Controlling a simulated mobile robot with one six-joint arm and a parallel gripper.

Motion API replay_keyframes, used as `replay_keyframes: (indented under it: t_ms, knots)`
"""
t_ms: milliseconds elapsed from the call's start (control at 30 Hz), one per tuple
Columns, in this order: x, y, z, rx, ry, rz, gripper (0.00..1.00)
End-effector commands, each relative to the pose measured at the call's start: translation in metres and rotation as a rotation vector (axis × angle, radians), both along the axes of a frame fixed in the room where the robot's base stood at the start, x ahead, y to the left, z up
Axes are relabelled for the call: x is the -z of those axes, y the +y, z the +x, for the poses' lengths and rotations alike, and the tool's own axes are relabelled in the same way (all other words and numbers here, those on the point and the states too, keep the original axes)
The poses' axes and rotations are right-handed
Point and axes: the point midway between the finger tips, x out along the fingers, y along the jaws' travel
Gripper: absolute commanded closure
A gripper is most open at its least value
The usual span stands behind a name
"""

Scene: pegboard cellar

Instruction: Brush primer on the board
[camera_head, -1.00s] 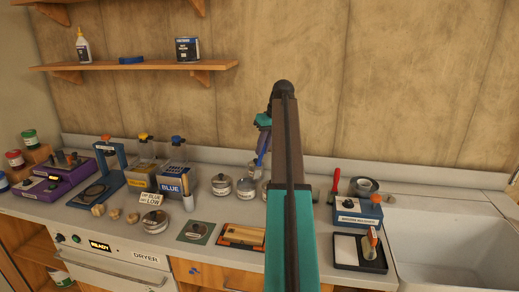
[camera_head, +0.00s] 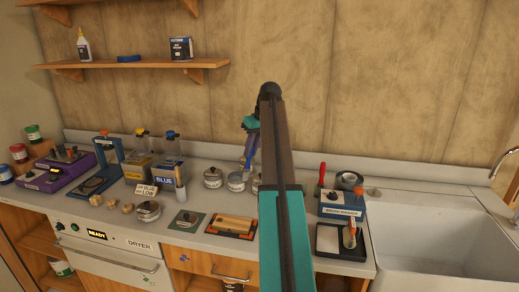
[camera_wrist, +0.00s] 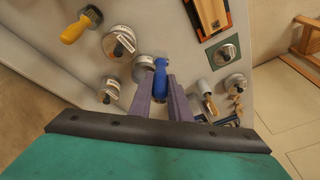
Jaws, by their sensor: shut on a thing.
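My gripper (camera_wrist: 160,102) is shut on a blue-handled tool (camera_wrist: 160,75), which looks like a brush. In the wrist view the blue handle overlaps the edge of a round tin (camera_wrist: 142,69); I cannot tell whether it touches. In the head view my arm hides part of the gripper, while the blue tool (camera_head: 249,160) shows left of the arm, near the tins.
Lidded tins (camera_head: 213,178) stand behind the board. A blue brush washer (camera_head: 342,204), a black tray (camera_head: 329,240) and the sink (camera_head: 425,240) are to the right. A small green plate with a round lid (camera_head: 186,219) and a dryer (camera_head: 105,255) are to the left.

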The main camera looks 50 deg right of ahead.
Motion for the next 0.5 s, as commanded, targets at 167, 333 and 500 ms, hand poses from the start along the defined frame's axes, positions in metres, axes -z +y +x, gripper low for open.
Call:
replay_keyframes:
  t_ms: [167,333,500]
  knots:
    - [0.004,0.027,0.017,-0.039,0.000,0.000,1.00]
    - [0.010,0.059,0.035,-0.083,0.000,0.000,1.00]
    - [0.022,0.112,0.057,-0.150,0.000,0.001,1.00]
